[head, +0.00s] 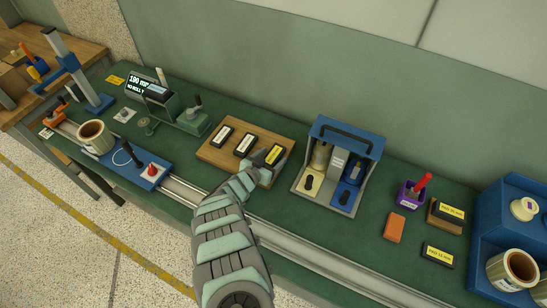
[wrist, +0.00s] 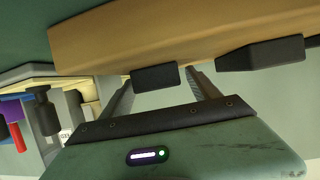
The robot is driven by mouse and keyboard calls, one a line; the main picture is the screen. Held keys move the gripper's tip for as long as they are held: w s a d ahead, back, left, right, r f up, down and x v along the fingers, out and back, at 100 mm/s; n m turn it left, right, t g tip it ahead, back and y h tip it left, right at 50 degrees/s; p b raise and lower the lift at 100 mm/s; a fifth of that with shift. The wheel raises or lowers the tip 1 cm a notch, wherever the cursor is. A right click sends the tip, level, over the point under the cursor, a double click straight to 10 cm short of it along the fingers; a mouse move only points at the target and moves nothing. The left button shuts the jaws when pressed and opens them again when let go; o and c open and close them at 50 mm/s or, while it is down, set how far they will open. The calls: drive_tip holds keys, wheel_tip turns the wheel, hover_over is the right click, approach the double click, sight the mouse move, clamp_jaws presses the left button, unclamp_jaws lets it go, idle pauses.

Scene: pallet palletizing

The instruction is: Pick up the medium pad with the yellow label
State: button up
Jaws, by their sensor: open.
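The pad with the yellow label (head: 274,155) is a black block at the right end of a wooden board (head: 226,158) in the head view. My gripper (head: 262,166) is right at this pad and covers part of it. In the wrist view my gripper (wrist: 160,80) is open, with a black pad (wrist: 153,77) between its two fingers, against the wooden board (wrist: 120,45). I cannot tell whether the fingers touch it. Its label does not show in that view.
Two black pads with white labels (head: 222,136) (head: 243,144) share the board. A blue-framed stand with bottles (head: 345,135) is close on the right. More yellow-labelled black blocks (head: 437,254) (head: 450,211) and an orange block (head: 394,227) lie farther right. A metal rail (head: 300,243) runs along the front.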

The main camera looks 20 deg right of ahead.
drive_tip(key=shift+c, duration=0.4)
drive_tip(key=c, duration=1.3)
